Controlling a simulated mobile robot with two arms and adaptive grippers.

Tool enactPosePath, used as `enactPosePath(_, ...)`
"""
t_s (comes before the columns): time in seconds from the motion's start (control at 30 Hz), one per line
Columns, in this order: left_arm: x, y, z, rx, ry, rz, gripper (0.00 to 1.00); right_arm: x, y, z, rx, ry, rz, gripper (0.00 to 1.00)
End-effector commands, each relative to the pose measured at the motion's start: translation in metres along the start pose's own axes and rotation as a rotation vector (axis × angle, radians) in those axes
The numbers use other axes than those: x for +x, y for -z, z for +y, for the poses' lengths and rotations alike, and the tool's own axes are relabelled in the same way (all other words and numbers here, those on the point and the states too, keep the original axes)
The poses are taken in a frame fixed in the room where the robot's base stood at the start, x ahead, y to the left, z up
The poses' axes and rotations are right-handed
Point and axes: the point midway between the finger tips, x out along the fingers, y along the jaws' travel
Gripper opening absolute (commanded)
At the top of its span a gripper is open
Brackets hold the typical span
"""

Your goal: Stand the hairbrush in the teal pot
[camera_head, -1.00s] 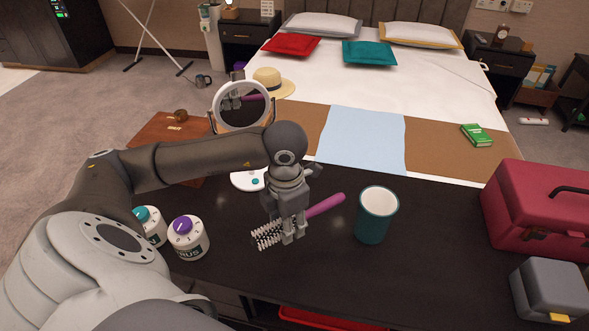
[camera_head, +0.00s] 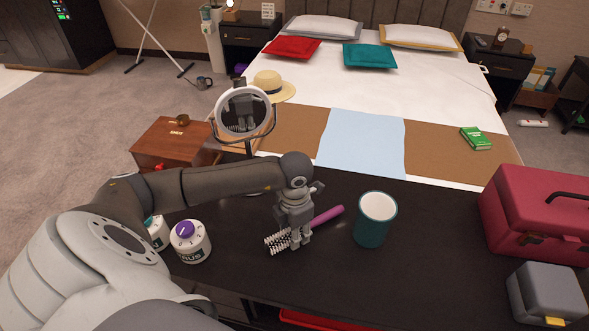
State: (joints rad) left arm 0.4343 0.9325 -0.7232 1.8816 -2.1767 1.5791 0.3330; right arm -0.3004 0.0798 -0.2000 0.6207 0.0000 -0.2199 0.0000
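The hairbrush has a purple handle (camera_head: 327,216) and a head of pale bristles (camera_head: 276,242). It lies roughly level, handle pointing right and slightly up in the picture. My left gripper (camera_head: 300,243) is shut on it near where the handle meets the head, fingers pointing down. I cannot tell whether the brush clears the table. The teal pot (camera_head: 371,227) stands upright and open-topped just right of the handle tip, with a small gap between them. My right gripper is not in view.
The dark table (camera_head: 370,285) is clear in front of the pot. A round mirror (camera_head: 243,112) stands behind my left arm. White jars, one with a purple knob (camera_head: 189,243), are at left. A red toolbox (camera_head: 535,215) and a grey box (camera_head: 547,293) are at right.

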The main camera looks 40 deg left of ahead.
Motion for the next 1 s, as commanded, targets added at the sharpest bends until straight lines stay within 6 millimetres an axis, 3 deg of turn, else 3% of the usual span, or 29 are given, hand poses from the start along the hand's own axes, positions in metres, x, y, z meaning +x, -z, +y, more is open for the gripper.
enactPosePath(0.13, 0.005, 0.0, 0.0, 0.0, -0.001, -0.001, 0.06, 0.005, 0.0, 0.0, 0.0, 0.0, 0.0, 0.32)
enactPosePath(0.17, 0.003, 0.0, 0.0, 0.0, -0.001, 0.0, 0.4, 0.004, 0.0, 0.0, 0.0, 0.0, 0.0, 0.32)
enactPosePath(0.3, 0.003, 0.0, 0.0, 0.0, 0.0, 0.0, 0.58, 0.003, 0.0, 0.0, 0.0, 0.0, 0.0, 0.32)
enactPosePath(0.73, -0.004, 0.0, 0.0, 0.0, -0.001, -0.001, 0.58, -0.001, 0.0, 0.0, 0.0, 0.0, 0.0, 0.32)
enactPosePath(1.0, -0.057, -0.002, 0.001, 0.0, -0.004, -0.007, 0.58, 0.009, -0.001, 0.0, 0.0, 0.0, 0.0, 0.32)
